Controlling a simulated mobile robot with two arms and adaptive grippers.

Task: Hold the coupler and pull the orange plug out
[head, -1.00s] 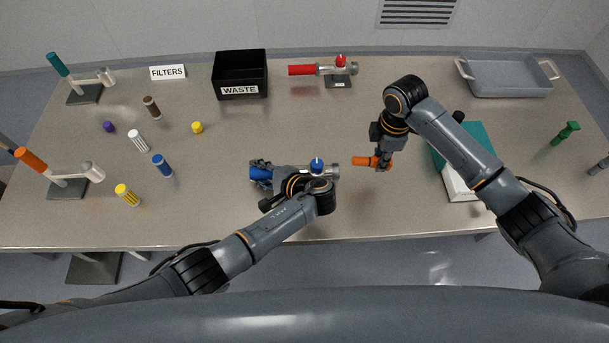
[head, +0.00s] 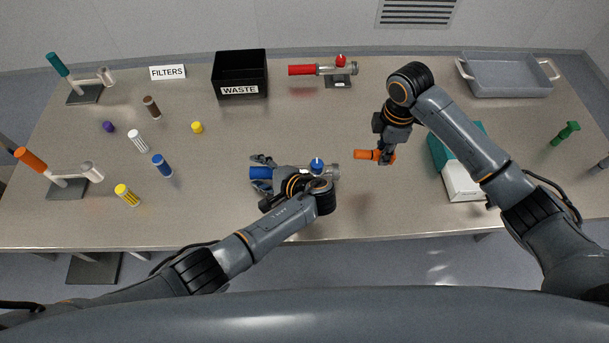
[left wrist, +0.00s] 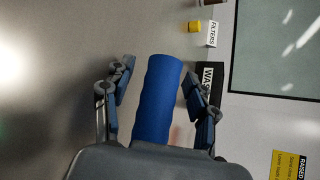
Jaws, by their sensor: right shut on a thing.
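The coupler is a metal body (head: 332,171) with a blue knob (head: 316,164) and a blue grip (head: 262,173), lying on the table in the head view. The blue grip also shows in the left wrist view (left wrist: 157,100). My left gripper (head: 262,173) is around this grip, its fingers spread with gaps on both sides. My left arm hides part of the coupler. The orange plug (head: 365,155) is apart from the coupler, to its right. My right gripper (head: 382,157) is shut on the plug's right part.
A black waste bin (head: 240,91) and a red-handled coupler (head: 302,70) stand at the back. A teal and white box (head: 461,182) stands right of my right gripper. A grey tray (head: 505,88) is at the back right. Several coloured cylinders lie left.

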